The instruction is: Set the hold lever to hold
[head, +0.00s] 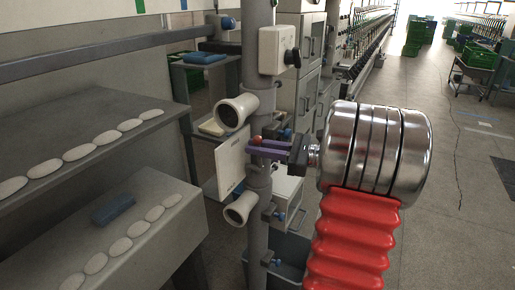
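My gripper (262,148), with purple fingers, reaches left from the large silver wrist and lies across the front of the grey upright post (257,185). A small red-orange ball knob (286,133) shows just behind and above the fingers. It may be the end of the hold lever, but its arm is mostly hidden and its setting cannot be read. I cannot tell whether the fingers touch the knob or the post. The gap between the fingers is too small to judge.
A pale box with a black knob (279,50) is on the post above. Two cream round guides (236,111) and a white plate (230,167) sit at its left. Grey shelves with white pads (75,190) stand left. Open floor (455,200) lies right.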

